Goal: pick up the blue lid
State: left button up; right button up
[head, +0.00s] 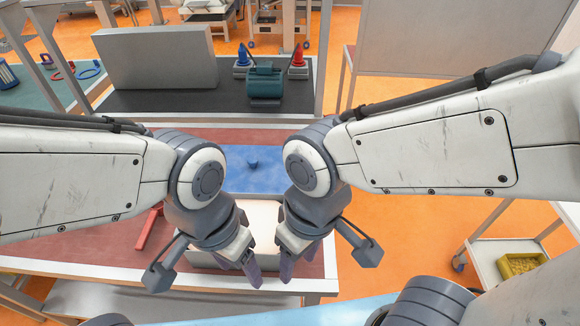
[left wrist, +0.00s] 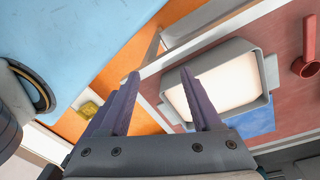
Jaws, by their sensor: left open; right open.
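The blue lid (head: 236,178) is a flat blue rectangle with a small darker blue knob on top. It lies on the red table top between my two arms in the head view, and part of it shows in the left wrist view (left wrist: 258,122). My left gripper (head: 250,272) and right gripper (head: 285,268) hang close together on the near side of the lid, apart from it. Both are open and empty. In the left wrist view my left gripper's fingers (left wrist: 160,76) are spread. The grippers and arms hide parts of the lid's sides.
A grey-rimmed box with a pale inside (left wrist: 266,72) stands beside the lid, below my grippers. A red tool (head: 148,229) lies left of it. Behind is a dark bench with a grey block (head: 155,58) and a teal device (head: 264,86). A trolley holds a yellow bin (head: 521,264).

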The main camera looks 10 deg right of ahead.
aim_at(251, 169)
jog(key=z, duration=2.85)
jog(key=k, duration=0.75)
jog(key=u, duration=1.75)
jog(key=i, duration=0.5)
jog(key=z, duration=0.1)
